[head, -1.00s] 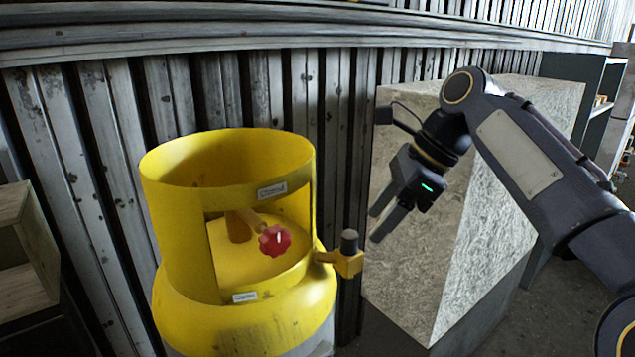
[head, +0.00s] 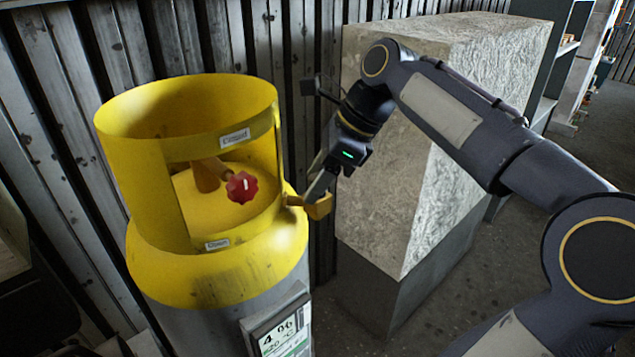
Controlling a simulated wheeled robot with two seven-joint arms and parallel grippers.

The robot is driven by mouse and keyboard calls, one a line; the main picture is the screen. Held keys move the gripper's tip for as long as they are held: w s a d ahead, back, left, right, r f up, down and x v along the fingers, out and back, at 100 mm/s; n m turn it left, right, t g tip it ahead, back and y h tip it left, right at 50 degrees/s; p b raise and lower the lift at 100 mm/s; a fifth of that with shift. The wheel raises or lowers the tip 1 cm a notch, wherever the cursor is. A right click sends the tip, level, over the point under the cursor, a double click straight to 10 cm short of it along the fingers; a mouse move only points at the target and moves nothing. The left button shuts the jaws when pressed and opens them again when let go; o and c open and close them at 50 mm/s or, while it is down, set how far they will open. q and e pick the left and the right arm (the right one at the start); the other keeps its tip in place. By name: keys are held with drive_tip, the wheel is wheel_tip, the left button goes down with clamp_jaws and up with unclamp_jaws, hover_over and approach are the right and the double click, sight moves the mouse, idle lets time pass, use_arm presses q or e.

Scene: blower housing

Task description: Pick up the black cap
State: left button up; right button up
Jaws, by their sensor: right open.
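The black cap stood on the small yellow bracket (head: 319,209) at the right side of the yellow gas cylinder (head: 150,165). Now my right gripper (head: 311,184) is right at the top of that bracket. Its fingers point down and to the left and cover the cap's place, so I cannot make the cap out clearly. The right gripper is open. I cannot tell whether its fingers touch the cap or stand around it. My left gripper is not in view.
A red valve knob (head: 242,187) sits inside the cylinder's collar, left of the bracket. A large rough stone-like block (head: 420,120) stands close behind and right of my gripper. A label with a display (head: 280,336) is on the cylinder's lower front. Floor shows at the right.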

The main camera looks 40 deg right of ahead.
drive_tip(key=c, duration=1)
drive_tip(key=shift+r, duration=0.1)
drive_tip(key=shift+r, duration=0.55)
drive_tip(key=s+a+r, duration=0.3)
drive_tip(key=r, duration=0.1)
drive_tip(key=s+a+r, duration=0.3)
drive_tip(key=s+r, duration=0.1)
drive_tip(key=s+a+r+b, duration=0.1)
drive_tip(key=s+a+r, duration=0.2)
drive_tip(key=shift+s+a+r, duration=0.2)
drive_tip(key=shift+s+r, duration=0.05)
drive_tip(key=shift+r, duration=0.15)
drive_tip(key=shift+w+f, duration=0.1)
